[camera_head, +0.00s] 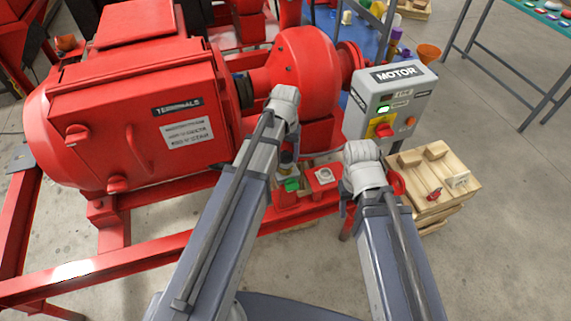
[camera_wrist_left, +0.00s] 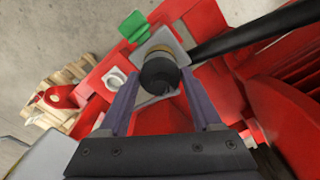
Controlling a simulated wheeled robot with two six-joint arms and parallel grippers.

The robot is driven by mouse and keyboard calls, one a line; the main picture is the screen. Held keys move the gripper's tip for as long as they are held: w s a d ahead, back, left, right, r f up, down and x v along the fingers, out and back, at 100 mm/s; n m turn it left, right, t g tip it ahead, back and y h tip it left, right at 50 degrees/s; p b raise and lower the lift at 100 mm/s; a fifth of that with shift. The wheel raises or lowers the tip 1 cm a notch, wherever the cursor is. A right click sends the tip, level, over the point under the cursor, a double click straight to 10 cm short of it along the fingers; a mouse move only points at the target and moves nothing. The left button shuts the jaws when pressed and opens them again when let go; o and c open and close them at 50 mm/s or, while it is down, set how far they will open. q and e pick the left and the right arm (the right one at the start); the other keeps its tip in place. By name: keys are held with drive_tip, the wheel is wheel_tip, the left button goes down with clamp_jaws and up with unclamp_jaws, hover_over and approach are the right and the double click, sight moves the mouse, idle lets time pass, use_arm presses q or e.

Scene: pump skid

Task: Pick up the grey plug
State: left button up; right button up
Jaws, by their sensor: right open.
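My left gripper (camera_wrist_left: 160,80) has its two fingers apart, one on each side of a dark round cap with a brass ring (camera_wrist_left: 160,74). I cannot tell whether they touch it. The cap stands on a grey plate beside a green handle (camera_wrist_left: 134,27). A small light-grey round piece (camera_wrist_left: 115,78), which looks like the grey plug, sits on the red frame to the left of the fingers. It also shows in the head view (camera_head: 324,175). In the head view the left arm hides most of the left gripper. My right gripper (camera_head: 362,170) is open, its fingers mostly hidden by its wrist.
The red motor housing (camera_head: 140,110) and red pump casing (camera_head: 300,70) stand close beyond the arms. A grey motor control box (camera_head: 388,100) is behind my right wrist. A wooden crate (camera_head: 440,208) stands at right. A dark bar (camera_wrist_left: 250,30) runs right from the cap area.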

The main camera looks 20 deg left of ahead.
use_arm(q)
clamp_jaws()
idle(0.3)
use_arm(e)
drive_tip(key=shift+r, duration=0.1)
use_arm(q)
wheel_tip(320, 180, up, 10)
drive_tip(key=p, duration=1)
use_arm(e)
wheel_tip(320, 180, up, 10)
use_arm(q)
drive_tip(key=shift+f, duration=0.15)
use_arm(e)
drive_tip(key=shift+f, duration=0.2)
